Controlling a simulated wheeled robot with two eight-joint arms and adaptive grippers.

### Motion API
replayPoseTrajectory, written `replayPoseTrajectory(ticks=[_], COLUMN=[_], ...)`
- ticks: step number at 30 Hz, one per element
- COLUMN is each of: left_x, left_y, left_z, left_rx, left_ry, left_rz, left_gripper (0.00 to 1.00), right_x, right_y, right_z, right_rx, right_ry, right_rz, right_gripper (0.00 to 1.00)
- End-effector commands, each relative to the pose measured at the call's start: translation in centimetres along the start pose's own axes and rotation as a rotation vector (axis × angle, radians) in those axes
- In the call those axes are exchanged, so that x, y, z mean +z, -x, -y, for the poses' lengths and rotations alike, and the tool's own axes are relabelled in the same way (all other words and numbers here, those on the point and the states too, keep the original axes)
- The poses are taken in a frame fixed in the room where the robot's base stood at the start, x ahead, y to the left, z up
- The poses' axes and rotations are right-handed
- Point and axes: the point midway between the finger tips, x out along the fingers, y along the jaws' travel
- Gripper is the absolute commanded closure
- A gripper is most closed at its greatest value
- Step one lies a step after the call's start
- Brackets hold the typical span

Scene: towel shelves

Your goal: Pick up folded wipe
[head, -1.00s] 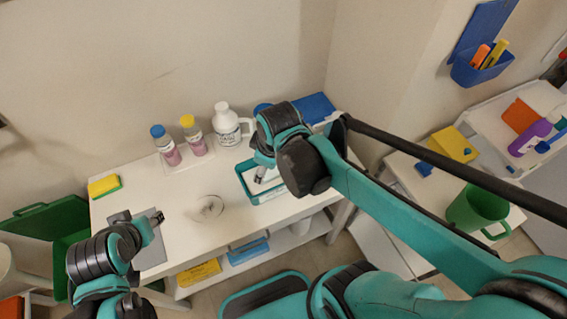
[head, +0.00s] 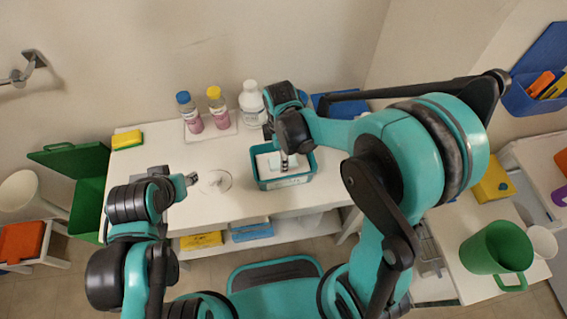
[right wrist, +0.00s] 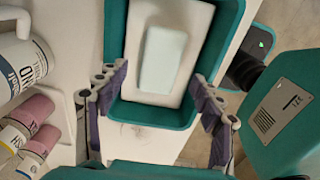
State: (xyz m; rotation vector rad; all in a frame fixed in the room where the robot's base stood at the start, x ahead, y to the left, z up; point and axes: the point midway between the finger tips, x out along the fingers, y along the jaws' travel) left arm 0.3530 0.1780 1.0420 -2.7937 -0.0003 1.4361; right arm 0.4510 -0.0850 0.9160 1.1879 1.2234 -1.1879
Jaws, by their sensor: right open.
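The folded wipe (right wrist: 162,60) is a pale, nearly white rectangle lying in a teal tray (right wrist: 117,40) in the right wrist view. In the head view the tray (head: 310,165) stands on the white table, and my right gripper (head: 284,162) hangs over it, partly hiding its contents. In the right wrist view my right gripper (right wrist: 160,108) is open and empty, its two fingers spread at either side of the tray's near end. My left gripper (head: 191,180) is over the table's left part, apart from the tray; its jaw opening is too small to read.
Bottles with blue (head: 189,112) and yellow (head: 218,108) caps and a white jug (head: 252,103) stand behind the tray. A clear round dish (head: 215,182) lies left of it. A yellow sponge (head: 127,140) sits at the table's back left. A green mug (head: 497,248) stands at right.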

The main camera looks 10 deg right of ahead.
Motion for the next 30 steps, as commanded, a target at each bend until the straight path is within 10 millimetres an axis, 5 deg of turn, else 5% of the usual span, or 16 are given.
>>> replayPoseTrajectory(ticks=[4, 11, 16, 30], left_x=[0.7, 0.6, 0.6, 0.5], left_y=[-1.0, -0.9, -0.9, -0.6], left_z=[0.0, 0.0, 0.0, 0.0], left_rx=[0.0, 0.0, 0.0, 0.0], left_ry=[0.0, 0.0, 0.0, 0.0], left_rz=[0.0, 0.0, 0.0, 0.0], left_gripper=[0.59, 0.59, 0.59, 0.59], right_x=[-0.1, -0.1, -0.1, -0.1], right_y=[-2.5, -2.5, -2.5, -1.9], right_z=[-0.1, 0.0, 0.0, 0.0], right_rx=[0.001, 0.001, 0.001, 0.001], right_ry=[0.0, 0.0, 0.0, -0.001], right_rz=[0.0, 0.0, 0.0, 0.0], right_gripper=[0.33, 0.33, 0.73, 0.73])
